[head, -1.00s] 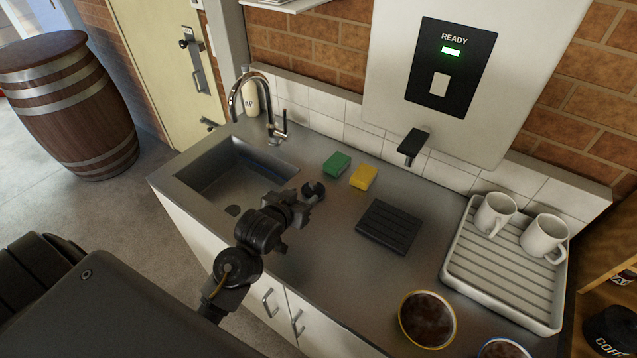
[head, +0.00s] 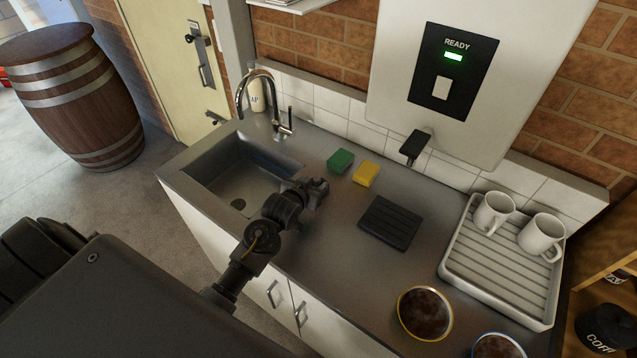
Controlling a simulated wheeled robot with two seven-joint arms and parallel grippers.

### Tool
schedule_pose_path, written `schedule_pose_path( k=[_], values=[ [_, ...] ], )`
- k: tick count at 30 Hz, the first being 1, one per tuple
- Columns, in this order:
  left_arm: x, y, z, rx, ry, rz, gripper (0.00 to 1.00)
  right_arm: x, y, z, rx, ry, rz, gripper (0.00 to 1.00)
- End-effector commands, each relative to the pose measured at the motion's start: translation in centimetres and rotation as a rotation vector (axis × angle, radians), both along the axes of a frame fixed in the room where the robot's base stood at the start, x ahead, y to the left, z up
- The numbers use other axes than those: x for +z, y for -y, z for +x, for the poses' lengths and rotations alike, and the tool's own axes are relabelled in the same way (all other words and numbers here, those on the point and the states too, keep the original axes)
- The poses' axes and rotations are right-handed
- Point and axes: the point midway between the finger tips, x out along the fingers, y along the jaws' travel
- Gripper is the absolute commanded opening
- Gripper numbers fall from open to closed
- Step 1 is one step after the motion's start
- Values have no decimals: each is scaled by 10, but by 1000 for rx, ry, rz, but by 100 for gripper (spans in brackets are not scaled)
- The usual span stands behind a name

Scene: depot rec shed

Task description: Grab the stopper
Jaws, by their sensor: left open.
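The stopper, a small black round piece, lies on the steel counter just right of the sink. It is now almost wholly hidden behind my left gripper (head: 316,190), and I cannot tell its edges from the dark fingers. The left gripper is open, with its fingertips at the stopper's place; whether they touch it or stand around it cannot be told. My right gripper is not in view.
A green sponge (head: 341,160) and a yellow sponge (head: 366,174) lie just behind the gripper. A black ridged mat (head: 390,222) is to the right, then a white drying rack (head: 490,277) with two mugs. The tap (head: 262,98) rises behind the sink.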

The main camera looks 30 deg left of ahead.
Motion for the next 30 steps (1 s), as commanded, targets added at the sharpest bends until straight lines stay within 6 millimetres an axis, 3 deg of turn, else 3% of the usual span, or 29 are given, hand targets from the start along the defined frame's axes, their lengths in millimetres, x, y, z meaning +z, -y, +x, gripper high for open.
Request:
schedule_pose_path(
  k=[10, 21, 30],
  values=[
    [-5, 0, 8, 0, -1, 0, 48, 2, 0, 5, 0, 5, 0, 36],
    [-5, 0, 8, -1, -1, 0, 1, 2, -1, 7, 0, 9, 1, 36],
    [-3, 0, 8, -1, 0, 0, 0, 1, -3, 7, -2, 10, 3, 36]
  ],
)
